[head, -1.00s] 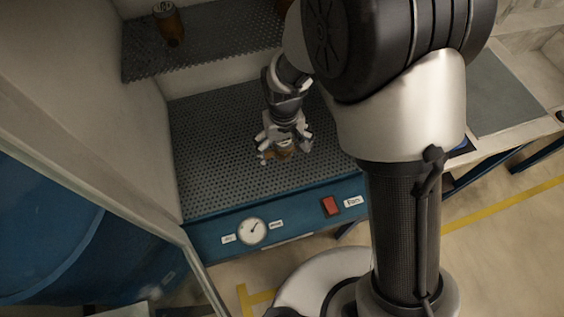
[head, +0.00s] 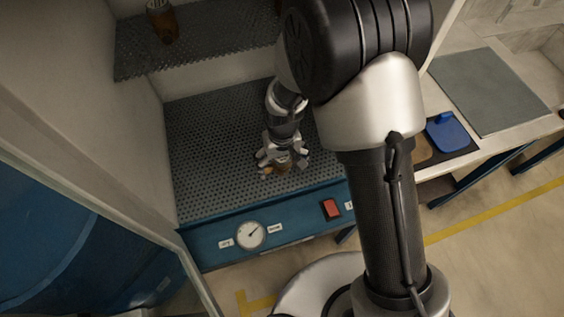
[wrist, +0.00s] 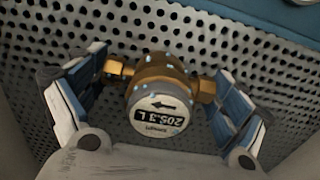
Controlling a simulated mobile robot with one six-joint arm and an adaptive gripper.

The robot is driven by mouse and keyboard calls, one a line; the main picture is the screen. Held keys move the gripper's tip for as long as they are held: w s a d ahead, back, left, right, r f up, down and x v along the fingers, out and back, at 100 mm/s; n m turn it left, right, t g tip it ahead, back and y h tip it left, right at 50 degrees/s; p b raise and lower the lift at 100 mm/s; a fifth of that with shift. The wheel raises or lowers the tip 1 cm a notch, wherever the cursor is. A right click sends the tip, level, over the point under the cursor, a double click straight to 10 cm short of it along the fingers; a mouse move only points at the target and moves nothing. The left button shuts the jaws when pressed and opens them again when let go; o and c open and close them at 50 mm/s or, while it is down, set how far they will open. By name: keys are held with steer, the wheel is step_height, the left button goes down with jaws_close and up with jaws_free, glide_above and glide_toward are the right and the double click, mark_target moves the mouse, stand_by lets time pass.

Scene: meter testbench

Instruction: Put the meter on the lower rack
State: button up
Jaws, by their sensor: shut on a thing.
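The meter (wrist: 160,88) is a brass body with a pale round dial reading 205.3 L, seen in the wrist view between my two fingers. My gripper (head: 281,166) is shut on it, with a finger at each brass end. In the head view the meter shows only as a small brass patch (head: 281,168) under the gripper. The lower rack (head: 215,150) is a perforated grey shelf below and around the gripper. I cannot tell whether the meter touches it.
An upper perforated shelf (head: 200,52) holds an amber jar (head: 161,22). The blue front panel (head: 290,222) carries a gauge (head: 250,236) and a red switch (head: 331,208). A grey mat (head: 490,90) and blue object (head: 446,132) lie on the right bench. The rack's left part is clear.

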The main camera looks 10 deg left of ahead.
steer(key=o, duration=1.3)
step_height(320, 180, up, 12)
steer(key=p, duration=0.4)
steer(key=shift+r, duration=0.1)
